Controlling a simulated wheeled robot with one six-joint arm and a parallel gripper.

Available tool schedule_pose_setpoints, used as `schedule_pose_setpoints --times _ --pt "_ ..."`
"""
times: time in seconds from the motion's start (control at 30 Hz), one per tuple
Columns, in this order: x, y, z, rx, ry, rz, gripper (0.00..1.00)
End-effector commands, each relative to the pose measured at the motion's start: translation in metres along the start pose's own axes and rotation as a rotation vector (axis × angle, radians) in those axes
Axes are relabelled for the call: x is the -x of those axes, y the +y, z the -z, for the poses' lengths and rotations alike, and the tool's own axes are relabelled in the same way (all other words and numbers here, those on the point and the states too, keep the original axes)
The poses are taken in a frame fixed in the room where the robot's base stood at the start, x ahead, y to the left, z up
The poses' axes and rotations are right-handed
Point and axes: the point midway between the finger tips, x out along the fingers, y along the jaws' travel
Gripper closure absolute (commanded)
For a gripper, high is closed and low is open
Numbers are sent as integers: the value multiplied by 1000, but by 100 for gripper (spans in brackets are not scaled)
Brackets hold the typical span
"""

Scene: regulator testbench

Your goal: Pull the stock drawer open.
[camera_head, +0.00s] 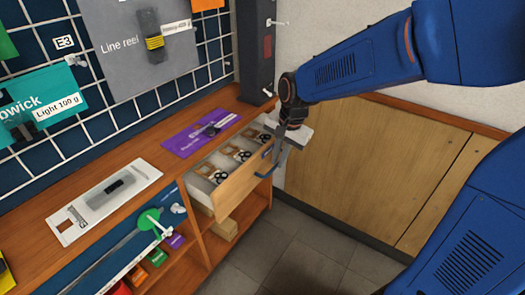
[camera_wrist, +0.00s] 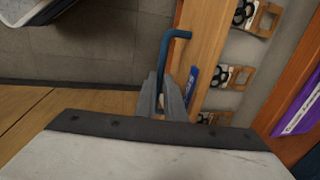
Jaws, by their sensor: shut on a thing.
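The stock drawer (camera_head: 235,192) stands out from the wooden bench, so its inside shows. Several small brown pieces with dark rings lie in it. In the wrist view its wooden front (camera_wrist: 203,35) runs along the right of the fingers. The blue bar handle (camera_wrist: 166,52) is on that front, and it also shows in the head view (camera_head: 264,174). My gripper (camera_head: 276,166) is at the handle. In the wrist view its two grey fingers (camera_wrist: 166,92) are shut around the handle's near part, which they partly hide.
A purple mat (camera_head: 185,141) and a grey-white plate (camera_head: 85,220) lie on the bench top (camera_head: 120,170). A wooden block (camera_head: 224,229) sits on the shelf below the drawer. A wooden wall panel (camera_head: 370,160) stands to the right. The tiled floor (camera_head: 290,250) in front is clear.

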Motion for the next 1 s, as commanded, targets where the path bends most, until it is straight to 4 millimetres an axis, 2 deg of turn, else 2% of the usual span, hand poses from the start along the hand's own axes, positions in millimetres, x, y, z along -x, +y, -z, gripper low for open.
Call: schedule_pose_setpoints --times 0.03,0.2,0.4,0.6,0.93,0.97,1.0 --pt "3 12 0 -3 1 1 100" --pt "8 42 0 -3 0 1 100" --pt "13 65 -1 -2 0 0 100" --pt "14 73 -1 0 0 0 100" --pt "14 73 -1 0 0 0 100" --pt "14 73 -1 0 0 0 84" --pt "14 73 -1 0 0 0 74"
